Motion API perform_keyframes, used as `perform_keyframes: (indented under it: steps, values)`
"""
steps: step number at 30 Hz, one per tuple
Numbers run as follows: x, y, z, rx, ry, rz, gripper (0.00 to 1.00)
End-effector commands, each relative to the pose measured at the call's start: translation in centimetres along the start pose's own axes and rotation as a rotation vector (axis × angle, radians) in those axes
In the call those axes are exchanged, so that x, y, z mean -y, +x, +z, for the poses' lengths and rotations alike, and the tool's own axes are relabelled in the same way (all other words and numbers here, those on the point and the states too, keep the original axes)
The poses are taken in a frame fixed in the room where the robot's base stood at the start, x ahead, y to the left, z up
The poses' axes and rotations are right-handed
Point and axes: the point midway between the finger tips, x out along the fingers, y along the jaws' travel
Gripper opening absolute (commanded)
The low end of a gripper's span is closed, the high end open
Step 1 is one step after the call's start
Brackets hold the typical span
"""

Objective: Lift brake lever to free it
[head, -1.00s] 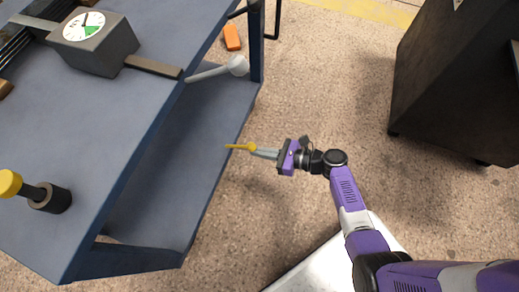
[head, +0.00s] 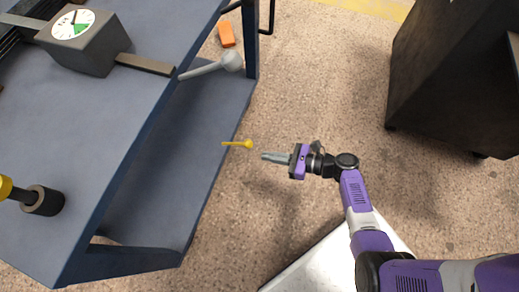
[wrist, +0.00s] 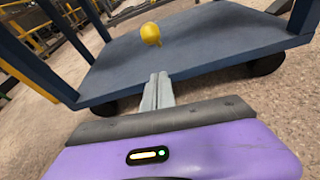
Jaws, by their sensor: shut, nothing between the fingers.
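A yellow lever with a round knob (head: 240,144), which looks like the brake lever, stands out from the right side of the blue cart. In the wrist view its knob (wrist: 150,33) shows just beyond and a little left of my fingertips, above the cart's lower shelf. My gripper (head: 263,157) is shut and empty, pointing left at the lever. A small gap separates the fingertips from the knob in the head view. In the wrist view the two fingers (wrist: 158,80) lie together. Where the lever joins the cart is not clear.
An orange block (head: 227,34) lies beyond. A dark cabinet (head: 450,80) stands right; floor between is clear.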

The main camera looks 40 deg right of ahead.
Motion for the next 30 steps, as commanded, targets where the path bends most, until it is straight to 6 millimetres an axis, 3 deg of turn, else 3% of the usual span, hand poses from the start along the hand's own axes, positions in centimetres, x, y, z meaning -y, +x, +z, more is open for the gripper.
perform_keyframes:
  steps: [3,9,14,17,18,30]
  values:
    - [0.0,-2.3,0.4,-0.001,0.002,-0.002,0.0]
    - [0.0,-4.3,0.4,0.0,0.0,0.0,0.0]
    - [-1.0,-4.3,1.5,-0.004,-0.01,0.033,0.0]
    - [-2.3,-3.5,4.1,-0.022,-0.067,0.088,0.0]
    - [-2.8,-3.1,5.3,-0.036,-0.149,0.116,0.0]
    - [-4.4,-1.6,10.3,-0.058,-1.192,0.277,0.0]
